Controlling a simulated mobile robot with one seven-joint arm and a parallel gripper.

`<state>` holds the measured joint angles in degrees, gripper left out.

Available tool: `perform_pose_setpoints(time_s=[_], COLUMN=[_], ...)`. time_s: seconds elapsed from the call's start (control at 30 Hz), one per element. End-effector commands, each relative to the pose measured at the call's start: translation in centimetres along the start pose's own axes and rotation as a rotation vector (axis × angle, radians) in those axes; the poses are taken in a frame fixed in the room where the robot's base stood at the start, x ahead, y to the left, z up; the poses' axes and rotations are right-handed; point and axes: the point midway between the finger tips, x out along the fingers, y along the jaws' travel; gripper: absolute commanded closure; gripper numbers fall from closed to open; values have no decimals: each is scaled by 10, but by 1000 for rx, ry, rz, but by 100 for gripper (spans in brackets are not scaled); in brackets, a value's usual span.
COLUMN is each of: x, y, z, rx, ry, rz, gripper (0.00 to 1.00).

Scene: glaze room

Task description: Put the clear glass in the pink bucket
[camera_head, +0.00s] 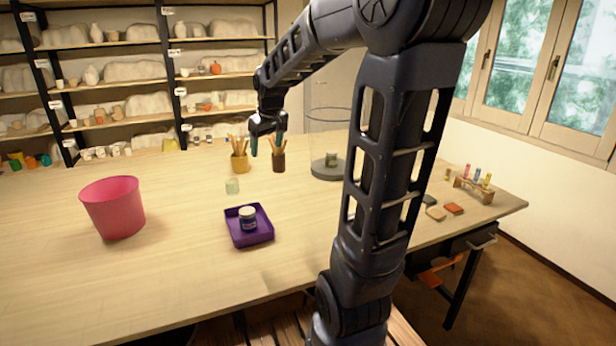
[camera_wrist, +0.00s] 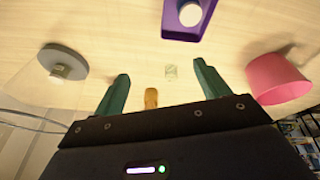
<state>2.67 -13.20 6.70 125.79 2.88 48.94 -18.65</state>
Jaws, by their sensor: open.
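My gripper (camera_head: 268,146) is above the table's far part, near the brush pots.
A purple tray (camera_head: 262,237) with a jar stands nearer than the glass. An ochre pot (camera_head: 240,163) and a dark pot (camera_head: 278,162) hold brushes. A large clear cylinder (camera_head: 315,140) stands right of them. Tabletop around the bucket is clear.

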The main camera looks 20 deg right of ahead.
Motion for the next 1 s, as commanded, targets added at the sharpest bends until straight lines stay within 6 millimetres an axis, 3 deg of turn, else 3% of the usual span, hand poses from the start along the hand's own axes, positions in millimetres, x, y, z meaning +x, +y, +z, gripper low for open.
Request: perform_pose_setpoints(time_s=[0.1, 0.3, 0.6, 0.8, 0.83, 1.0], x=[-21, -43, -57, -56, -56, -56], y=[-5, -15, -31, -37, -37, -38], z=[36, 96, 180, 211, 213, 217], rx=[57, 154, 296, 351, 354, 363], ry=[13, 31, 62, 72, 73, 73], rz=[18, 38, 50, 50, 50, 49], gripper=[26, 26, 26, 26, 22, 22])
